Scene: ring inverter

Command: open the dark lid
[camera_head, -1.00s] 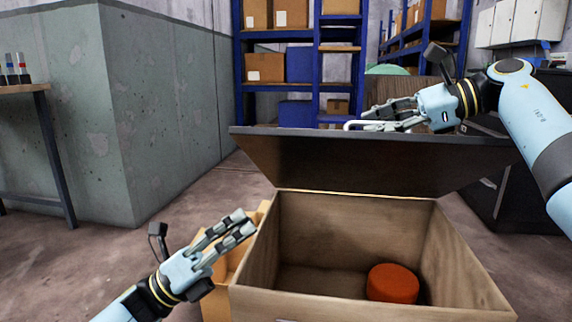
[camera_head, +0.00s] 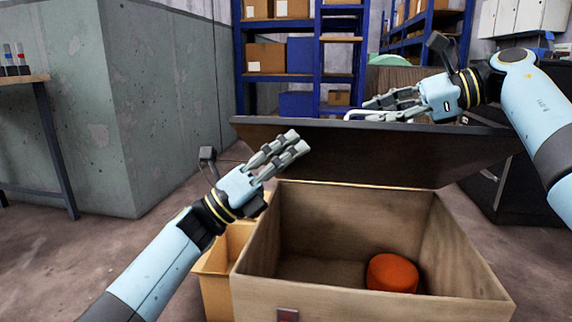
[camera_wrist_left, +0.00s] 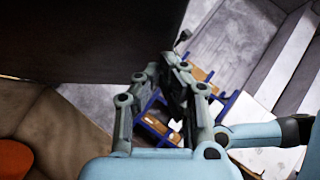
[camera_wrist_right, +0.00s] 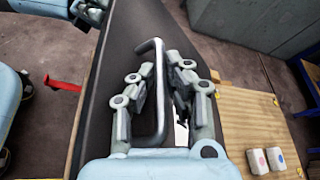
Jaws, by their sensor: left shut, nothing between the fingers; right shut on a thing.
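The dark lid (camera_head: 390,152) stands raised at the back of the wooden box (camera_head: 345,199), tilted up, with the box open below it. My right gripper (camera_head: 368,108) is at the lid's top edge, shut on the pale metal handle (camera_wrist_right: 158,95), which runs between its fingers in the right wrist view. My left gripper (camera_head: 296,143) is shut and empty, in front of the left part of the lid and above the box's left back corner. In the left wrist view the lid (camera_wrist_left: 90,40) fills the upper left, beside the left fingers.
An orange-red round object (camera_head: 392,273) lies inside the box at the right. A smaller open cardboard box (camera_head: 216,290) stands against its left side. Blue shelving (camera_head: 318,60) is behind, a concrete block (camera_head: 140,110) at left, and a dark cabinet (camera_head: 520,195) at right.

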